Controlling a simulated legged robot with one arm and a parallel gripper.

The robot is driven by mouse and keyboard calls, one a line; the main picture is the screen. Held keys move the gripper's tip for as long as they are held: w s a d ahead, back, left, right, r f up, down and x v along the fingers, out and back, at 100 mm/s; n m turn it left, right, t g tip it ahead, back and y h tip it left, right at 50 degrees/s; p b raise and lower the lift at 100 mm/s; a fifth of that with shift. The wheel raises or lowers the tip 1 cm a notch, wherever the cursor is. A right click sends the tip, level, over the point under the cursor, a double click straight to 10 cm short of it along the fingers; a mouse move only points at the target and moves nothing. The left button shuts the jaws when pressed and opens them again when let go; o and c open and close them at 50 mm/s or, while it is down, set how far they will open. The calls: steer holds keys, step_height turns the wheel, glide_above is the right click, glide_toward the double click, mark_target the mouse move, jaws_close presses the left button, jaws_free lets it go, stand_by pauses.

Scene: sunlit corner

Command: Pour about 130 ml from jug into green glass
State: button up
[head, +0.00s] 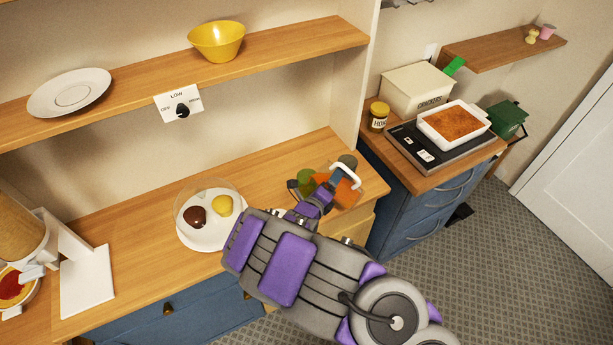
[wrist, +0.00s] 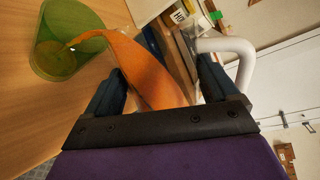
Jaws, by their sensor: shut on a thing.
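The clear jug with a white handle (wrist: 236,48) is held tilted by my gripper (wrist: 163,76), which is shut on it. Orange liquid (wrist: 150,72) lies along the jug and narrows to a thin tongue reaching over the green glass (wrist: 50,62). The tongue appears to run into the glass; the level inside is hard to read. In the head view, the white jug handle (head: 346,172) and the green glass (head: 304,178) show just beyond my gripper (head: 318,196), which partly hides both. The glass stands upright on the wooden counter.
A white plate (head: 196,240) with a brown and a yellow item under a clear dome is left of my arm. A scale (head: 418,148) with a baking dish (head: 430,119) sits on the right cabinet, beside a honey jar (head: 378,117).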

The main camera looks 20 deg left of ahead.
steer(key=shift+a+r+n+p, duration=0.35)
steer(key=shift+r+n+p, duration=0.2)
steer(key=shift+p, duration=0.3)
stand_by(1.9)
steer(key=shift+d+f+m+b, duration=0.45)
steer(key=shift+f+m+b, duration=0.35)
steer(key=shift+b, duration=0.4)
steer(key=shift+d+f+m+y+b, duration=0.2)
steer(key=shift+f+m+y+b, duration=0.2)
steer(key=shift+f+m+b, duration=0.45)
steer(key=shift+d+m+t+p, duration=0.1)
steer(key=shift+m+t+p, duration=0.2)
steer(key=shift+m+p, duration=0.15)
stand_by(0.5)
